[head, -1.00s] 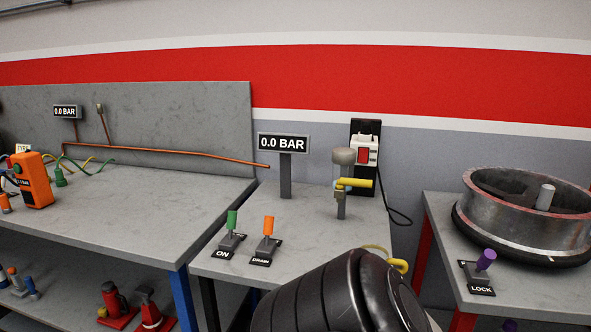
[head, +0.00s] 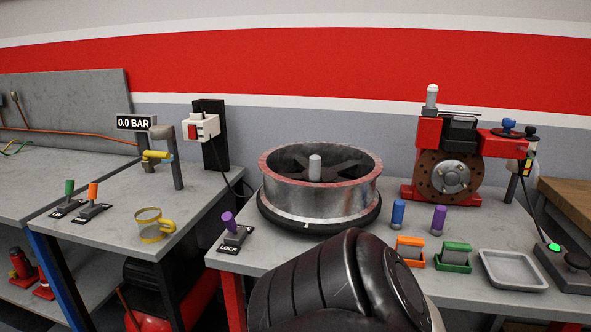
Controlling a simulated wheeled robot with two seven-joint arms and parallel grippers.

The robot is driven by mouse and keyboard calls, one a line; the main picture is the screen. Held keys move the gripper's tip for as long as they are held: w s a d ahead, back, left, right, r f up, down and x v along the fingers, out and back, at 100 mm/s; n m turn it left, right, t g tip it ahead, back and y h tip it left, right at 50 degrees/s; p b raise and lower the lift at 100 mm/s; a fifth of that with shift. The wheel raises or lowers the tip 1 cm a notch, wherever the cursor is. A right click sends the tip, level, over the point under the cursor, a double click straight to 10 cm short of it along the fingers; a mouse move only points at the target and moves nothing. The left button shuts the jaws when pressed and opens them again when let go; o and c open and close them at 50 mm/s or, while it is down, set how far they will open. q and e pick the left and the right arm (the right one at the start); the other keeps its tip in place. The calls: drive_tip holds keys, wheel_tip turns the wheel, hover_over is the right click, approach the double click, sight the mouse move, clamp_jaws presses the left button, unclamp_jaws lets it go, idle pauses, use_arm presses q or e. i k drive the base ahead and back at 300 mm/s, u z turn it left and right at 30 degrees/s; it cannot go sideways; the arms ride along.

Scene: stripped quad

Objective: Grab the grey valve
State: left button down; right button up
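No part in view is labelled as the grey valve, and I cannot tell for certain which one it is. A grey-brown knob (head: 161,131) tops a grey post beside the 0.0 BAR display (head: 136,122), with a yellow handle (head: 156,155) below it. A pale grey cylinder (head: 315,168) stands upright in the middle of the metal wheel rim (head: 318,205). A small grey fitting (head: 14,96) is on the grey back panel at far left. Neither gripper is in view. A black rounded arm link of mine covers the bottom centre.
Purple LOCK lever (head: 230,223) stands at the right bench's left corner. Green lever (head: 69,188), orange lever (head: 93,193) and yellow ring-shaped piece (head: 154,224) are on the middle bench. Farther right are a red machine (head: 430,150), small coloured pieces and an empty grey tray (head: 513,270).

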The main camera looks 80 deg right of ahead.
sight(314, 171)
drive_tip(key=k, duration=0.9)
drive_tip(key=z, duration=0.7)
